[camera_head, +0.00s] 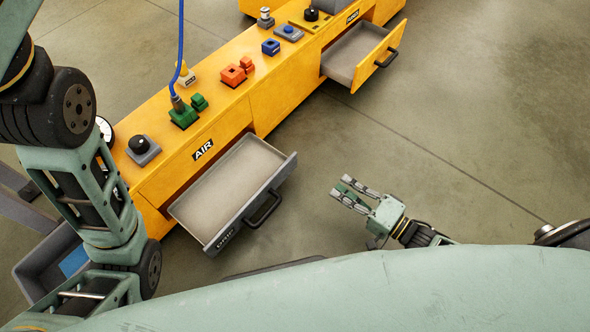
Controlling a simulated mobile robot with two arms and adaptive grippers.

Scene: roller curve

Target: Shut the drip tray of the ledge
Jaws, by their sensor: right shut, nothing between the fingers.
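The yellow ledge (222,128) runs from the lower left to the upper right. The drip tray (235,185) is a grey drawer labelled DRIP with a dark handle (263,209). It is pulled out of the ledge below the AIR label (203,149) and looks empty. My right gripper (352,195) is to the right of the tray, apart from its handle, with its fingers shut on nothing and pointing left toward the tray. My left arm comes in at the left; its gripper is not in view.
A second drawer (352,55) with a yellow front stands open at the upper right. Knobs, red, green and blue blocks (270,47) and a blue hose (181,45) are on the ledge top. A grey bin (45,268) is at the lower left.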

